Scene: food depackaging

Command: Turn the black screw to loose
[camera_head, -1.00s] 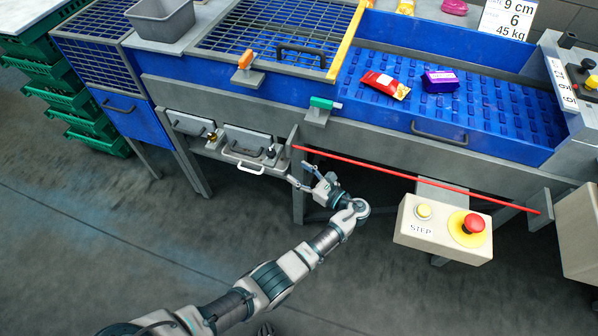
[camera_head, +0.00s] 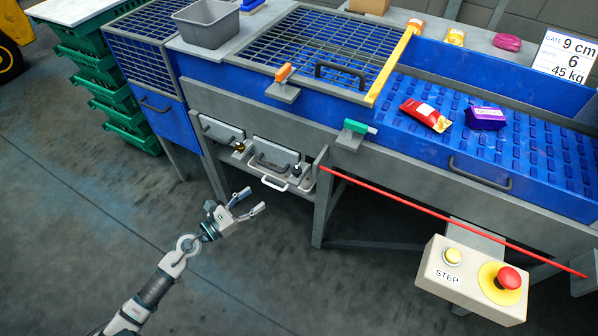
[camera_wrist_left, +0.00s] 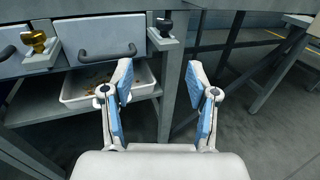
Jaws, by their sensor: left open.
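The black screw (camera_head: 297,170) stands on a small grey ledge at the right end of the grey drawer fronts under the machine. In the left wrist view the black screw (camera_wrist_left: 164,25) is at the top, just right of centre. A brass screw (camera_head: 239,147) stands on a similar ledge to its left, also seen in the left wrist view (camera_wrist_left: 35,40). My left gripper (camera_head: 254,200) is open and empty, in front of and below the ledges, apart from both screws. In the left wrist view its fingers (camera_wrist_left: 158,78) are spread below the black screw. My right gripper is not visible.
A white tray (camera_wrist_left: 80,98) sits on a shelf beneath the drawer fronts. A frame leg (camera_head: 320,208) stands right of the black screw. A red rod (camera_head: 440,213) and a STEP button box (camera_head: 472,281) lie further right. The floor in front is clear.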

